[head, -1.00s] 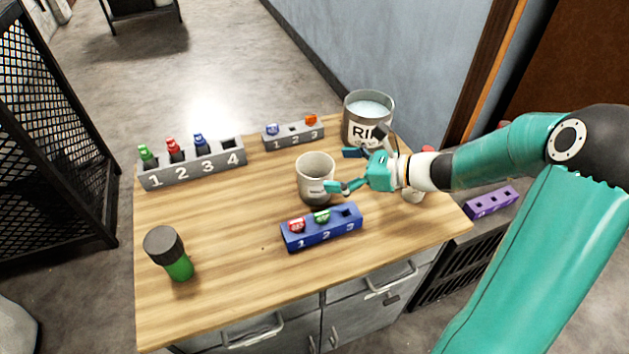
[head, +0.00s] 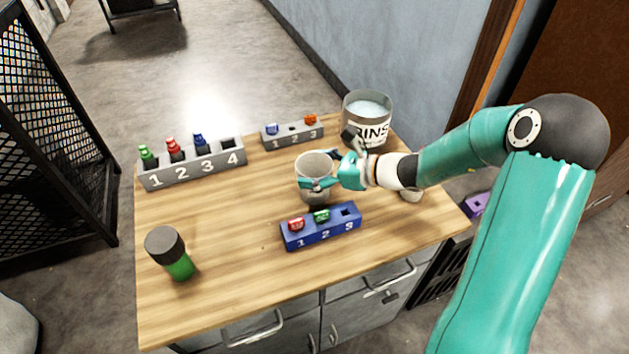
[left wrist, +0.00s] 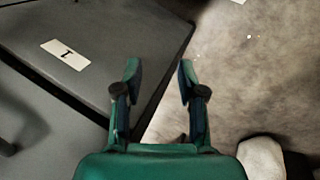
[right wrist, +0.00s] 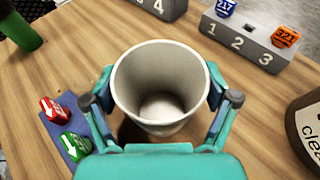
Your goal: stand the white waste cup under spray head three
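The white waste cup (head: 312,166) stands upright and empty near the middle of the wooden table; it also shows in the right wrist view (right wrist: 160,85). My right gripper (head: 326,170) reaches in from the right with one finger on each side of the cup. Its fingers are spread wide and lie close to the cup's wall; firm contact is not clear. My left gripper (left wrist: 160,75) is out of the head view. It is open and empty, above a dark panel and the floor. I cannot make out any spray head.
A blue block (head: 322,228) with red and green pieces sits just in front of the cup. A grey numbered rack (head: 192,172), a smaller one (head: 292,135) and the rinse bucket (head: 367,115) stand behind. A white label (left wrist: 66,54) marks the panel.

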